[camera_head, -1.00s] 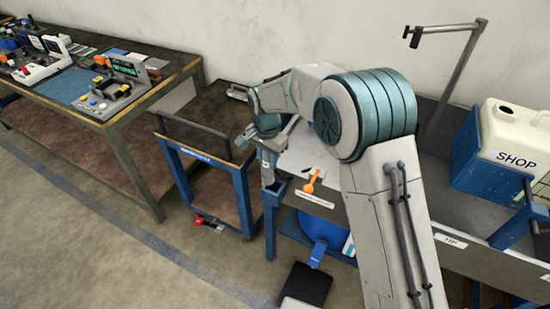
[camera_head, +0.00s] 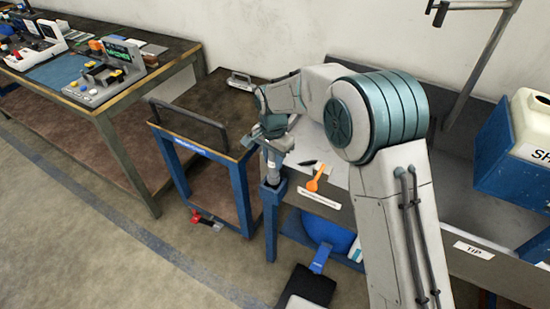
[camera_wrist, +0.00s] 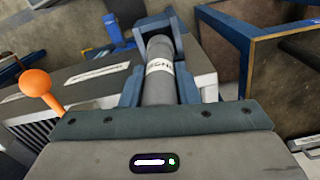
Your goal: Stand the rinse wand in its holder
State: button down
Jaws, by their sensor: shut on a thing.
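The rinse wand, a grey cylinder with a white lettered band (camera_wrist: 160,70), stands between the blue-grey fingers of my gripper (camera_wrist: 158,90) in the wrist view. My gripper (camera_head: 271,146) is shut on it. In the head view the wand (camera_head: 271,172) hangs roughly upright below the gripper. Its lower end meets the top of a blue post-like holder (camera_head: 271,200) at the bench's left front corner. I cannot tell whether the tip is inside the holder or just above it. Blue holder parts (camera_wrist: 155,27) show around the wand's far end.
An orange spoon-like tool (camera_head: 317,179) lies on the bench close to the right of the holder. A blue-framed cart (camera_head: 190,147) stands close on the left. A blue and white container (camera_head: 510,150) sits at the right. Open floor (camera_head: 100,230) lies at front left.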

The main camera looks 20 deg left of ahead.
aim_at(273, 173)
jog(key=shift+f+b, duration=1.4)
jog(key=shift+f, duration=1.4)
jog(key=shift+s+f+b, duration=0.1)
jog(key=shift+f+b, duration=0.25)
jog(key=shift+b, duration=0.05)
jog(key=c, duration=1)
grip_release()
jog(key=shift+c, duration=0.2)
